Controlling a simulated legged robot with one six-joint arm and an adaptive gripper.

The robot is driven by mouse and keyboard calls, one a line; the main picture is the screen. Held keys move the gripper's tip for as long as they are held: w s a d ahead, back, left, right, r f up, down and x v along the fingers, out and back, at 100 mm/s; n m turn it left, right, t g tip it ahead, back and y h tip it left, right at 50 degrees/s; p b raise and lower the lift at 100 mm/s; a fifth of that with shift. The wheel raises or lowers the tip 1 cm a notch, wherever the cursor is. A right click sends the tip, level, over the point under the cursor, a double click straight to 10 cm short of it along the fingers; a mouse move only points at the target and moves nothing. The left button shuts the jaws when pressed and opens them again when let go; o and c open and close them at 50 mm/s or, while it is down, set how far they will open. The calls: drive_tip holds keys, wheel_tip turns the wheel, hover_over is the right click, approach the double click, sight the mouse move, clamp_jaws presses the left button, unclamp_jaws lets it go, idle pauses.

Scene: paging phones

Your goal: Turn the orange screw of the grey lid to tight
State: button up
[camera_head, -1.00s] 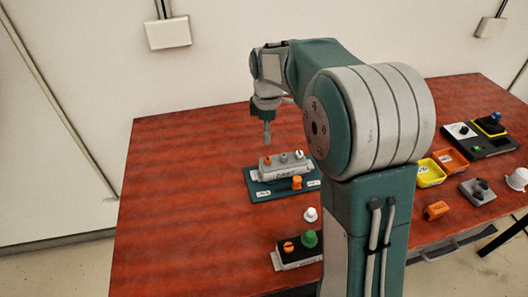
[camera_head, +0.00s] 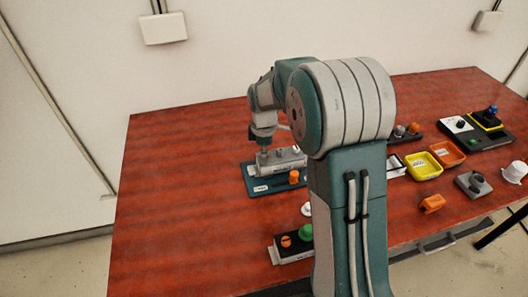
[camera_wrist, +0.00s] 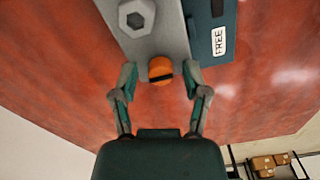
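The grey lid (camera_head: 291,157) lies on a teal board in the head view. In the wrist view, the grey lid (camera_wrist: 170,32) runs down from the top edge, with the orange screw (camera_wrist: 161,69) at its near end. A dark slot crosses the screw's face, roughly across the lid's length. My gripper (camera_wrist: 160,76) is open, one finger on each side of the screw, with a gap visible on both sides. In the head view my gripper (camera_head: 263,150) points down at the lid's left end and hides the orange screw.
The teal board (camera_head: 258,187) also carries an orange knob (camera_head: 294,177). A FREE label (camera_wrist: 219,41) and a hex bolt (camera_wrist: 135,15) show in the wrist view. A black block with green and orange knobs (camera_head: 289,248) stands nearer. The table's left side is clear.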

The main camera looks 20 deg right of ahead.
clamp_jaws()
drive_tip(key=shift+m, duration=0.3)
drive_tip(key=m, duration=0.3)
drive_tip(key=shift+m, duration=0.4)
drive_tip(key=m, duration=0.9)
drive_tip(key=shift+s+f+m, duration=0.1)
drive_tip(key=shift+m, duration=2.1)
